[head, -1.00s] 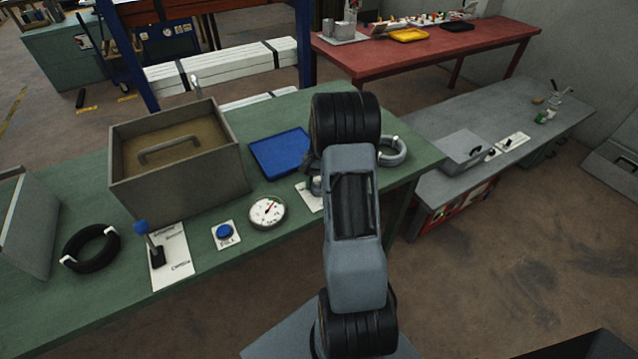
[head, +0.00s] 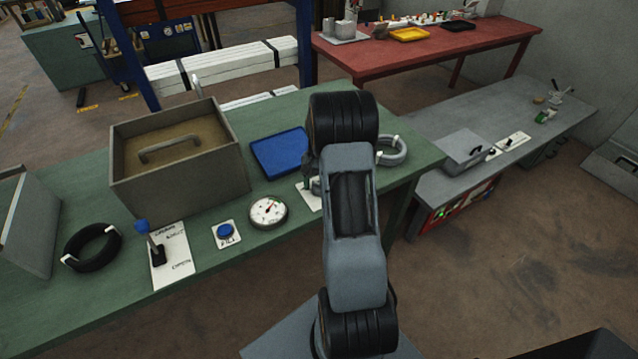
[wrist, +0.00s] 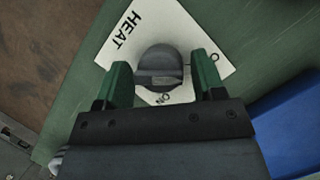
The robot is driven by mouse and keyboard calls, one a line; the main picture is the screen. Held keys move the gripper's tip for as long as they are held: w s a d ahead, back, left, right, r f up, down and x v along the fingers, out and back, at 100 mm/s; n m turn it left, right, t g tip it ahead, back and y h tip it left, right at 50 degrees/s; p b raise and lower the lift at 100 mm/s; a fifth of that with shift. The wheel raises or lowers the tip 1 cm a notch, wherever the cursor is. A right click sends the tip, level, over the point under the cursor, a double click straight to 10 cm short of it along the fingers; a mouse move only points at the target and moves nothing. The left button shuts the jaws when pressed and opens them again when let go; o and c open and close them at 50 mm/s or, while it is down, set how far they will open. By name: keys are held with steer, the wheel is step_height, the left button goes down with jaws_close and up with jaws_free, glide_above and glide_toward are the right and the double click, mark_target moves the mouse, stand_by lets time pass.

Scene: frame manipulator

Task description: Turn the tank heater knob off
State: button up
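The heater knob (wrist: 158,66) is a round dark grey knob with a raised grip bar. It sits on a white plate (wrist: 112,52) marked HEAT, with ON below the knob and an O at the right, its other letters hidden. My gripper (wrist: 164,78) is open, with one green finger on each side of the knob. Gaps show between the fingers and the knob in the wrist view. In the head view my arm hides the knob and most of the gripper; only part of the white plate (head: 313,201) shows on the green bench.
On the green bench (head: 90,318) a pressure gauge (head: 268,211), a blue button (head: 225,231) and a blue-topped lever (head: 147,238) stand left of the plate. A blue tray (head: 279,152) lies behind, with an open grey box (head: 180,190) to its left.

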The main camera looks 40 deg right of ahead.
steer(key=shift+o, duration=0.7)
steer(key=v, duration=1.3)
steer(key=shift+r, duration=0.4)
